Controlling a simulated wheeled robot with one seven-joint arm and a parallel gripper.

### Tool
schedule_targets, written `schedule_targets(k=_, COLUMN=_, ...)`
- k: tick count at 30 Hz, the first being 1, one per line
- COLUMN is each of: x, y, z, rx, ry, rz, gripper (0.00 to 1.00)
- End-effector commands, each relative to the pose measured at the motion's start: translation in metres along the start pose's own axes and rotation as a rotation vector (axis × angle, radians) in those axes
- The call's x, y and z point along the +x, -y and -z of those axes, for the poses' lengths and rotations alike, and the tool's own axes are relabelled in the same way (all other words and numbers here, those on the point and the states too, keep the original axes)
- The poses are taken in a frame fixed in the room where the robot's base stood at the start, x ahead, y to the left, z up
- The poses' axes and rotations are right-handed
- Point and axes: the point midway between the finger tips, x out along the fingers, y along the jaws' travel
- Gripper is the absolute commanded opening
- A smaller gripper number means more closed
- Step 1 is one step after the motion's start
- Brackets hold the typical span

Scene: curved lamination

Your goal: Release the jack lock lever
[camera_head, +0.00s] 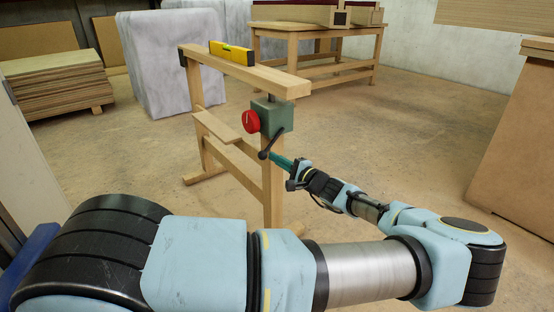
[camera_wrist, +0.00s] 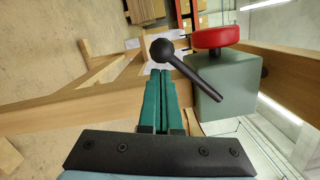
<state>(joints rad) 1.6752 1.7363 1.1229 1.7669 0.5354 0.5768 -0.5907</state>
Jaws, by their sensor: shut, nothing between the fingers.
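The jack is a grey-green box (camera_head: 278,116) on the right post of a wooden trestle. A red knob (camera_head: 251,121) sits on its left side. The black lock lever (camera_head: 270,143) with a ball end slants down to the left from the box. In the wrist view the lever (camera_wrist: 190,72) crosses just ahead of my fingers, its ball at upper left and its arm reaching the box (camera_wrist: 226,82). The red knob (camera_wrist: 216,36) is above. My gripper (camera_head: 278,160) has green fingers, shut and empty, with tips (camera_wrist: 160,73) close to the lever; I cannot tell whether they touch it.
The trestle's top beam (camera_head: 245,72) carries a yellow spirit level (camera_head: 231,53). A small board (camera_head: 217,126) lies on a lower rail. A wooden workbench (camera_head: 305,30) stands behind, stacked sheets (camera_head: 58,85) at left, a wooden box (camera_head: 516,150) at right. Floor between is clear.

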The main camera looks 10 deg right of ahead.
Motion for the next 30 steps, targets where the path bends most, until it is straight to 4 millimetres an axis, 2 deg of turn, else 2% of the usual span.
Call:
schedule_targets(k=20, x=0.002, y=0.007, z=-0.013, rx=0.133, ry=0.001, rz=0.019, gripper=0.0)
schedule_targets(k=30, x=0.004, y=0.022, z=-0.032, rx=0.354, ry=0.001, rz=0.049, gripper=0.0)
